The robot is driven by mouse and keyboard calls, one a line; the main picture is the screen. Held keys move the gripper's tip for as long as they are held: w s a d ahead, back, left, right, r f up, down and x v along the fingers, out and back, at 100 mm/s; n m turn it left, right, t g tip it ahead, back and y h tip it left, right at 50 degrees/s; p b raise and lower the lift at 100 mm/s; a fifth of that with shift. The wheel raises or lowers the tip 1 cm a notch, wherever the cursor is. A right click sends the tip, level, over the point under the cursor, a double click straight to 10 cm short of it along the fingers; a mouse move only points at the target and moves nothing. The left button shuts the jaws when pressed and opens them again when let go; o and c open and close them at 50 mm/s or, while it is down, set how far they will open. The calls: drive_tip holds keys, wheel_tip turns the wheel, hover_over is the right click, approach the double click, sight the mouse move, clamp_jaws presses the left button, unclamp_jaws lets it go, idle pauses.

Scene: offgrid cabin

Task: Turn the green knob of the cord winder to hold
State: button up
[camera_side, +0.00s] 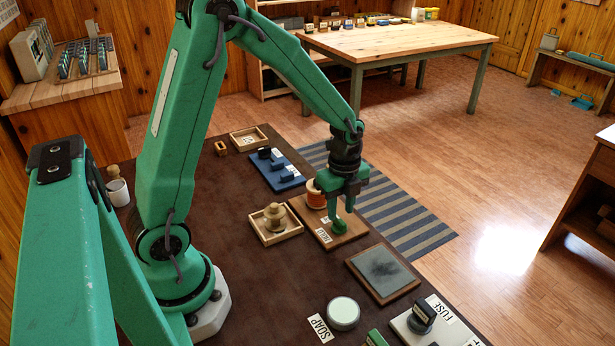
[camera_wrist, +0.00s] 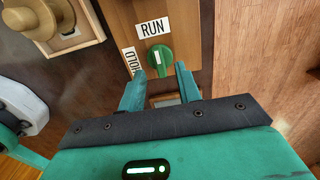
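The cord winder is a wooden board (camera_side: 345,234) with an orange and white spool (camera_side: 316,195) on it. Its green knob (camera_side: 338,226) is at the board's near side, and it also shows in the wrist view (camera_wrist: 160,61). The knob's white mark points up toward the RUN label (camera_wrist: 152,28). The HOLD label (camera_wrist: 132,62) lies to the knob's left. My gripper (camera_wrist: 161,70) points down at the knob, its fingers apart on either side of the knob's lower part. Whether they touch it I cannot tell. The side view hides part of the board behind my gripper (camera_side: 341,210).
A wooden tray (camera_side: 291,229) with a brass-coloured knobbed piece (camera_side: 274,214) stands left of the winder. A framed dark slate (camera_side: 382,273) lies to its near right. A blue rack (camera_side: 270,173) is behind.

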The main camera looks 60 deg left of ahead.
sight(340, 224)
drive_tip(key=shift+f, duration=1.45)
drive_tip(key=shift+c, duration=0.2)
clamp_jaws()
